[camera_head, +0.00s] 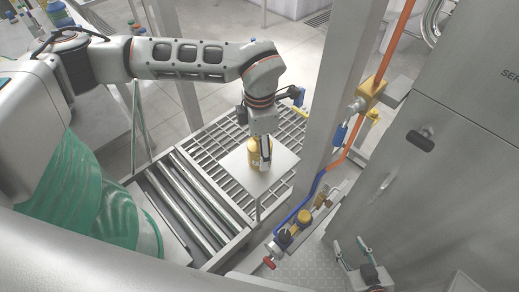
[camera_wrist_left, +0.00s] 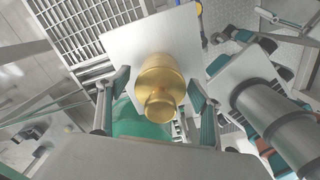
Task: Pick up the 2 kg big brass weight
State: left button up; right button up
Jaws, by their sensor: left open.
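The big brass weight (camera_head: 253,157) stands upright on a small pale square plate (camera_head: 282,161). In the left wrist view the weight (camera_wrist_left: 160,75) shows its knobbed top towards the camera. My left gripper (camera_head: 264,160) points down at the weight and is open. In the left wrist view its fingers stand on either side of the weight, with gaps visible near the knob. The head view hides part of the weight behind the gripper. My right gripper (camera_head: 350,243) is at the bottom right of the head view, fingers apart and empty, away from the weight.
A roller conveyor (camera_head: 180,188) and metal grating (camera_head: 205,147) lie beside the plate. A steel post (camera_head: 338,100) rises right of it, with orange and blue pipes and valves (camera_head: 300,222). A large steel cabinet (camera_head: 455,170) stands at right.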

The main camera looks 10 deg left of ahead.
pick_arm(q)
jog(key=shift+f, duration=0.4)
grip_shut()
jog(key=shift+w+d+r, duration=0.1)
jog(key=shift+r, duration=0.1)
jog(key=shift+r, duration=0.1)
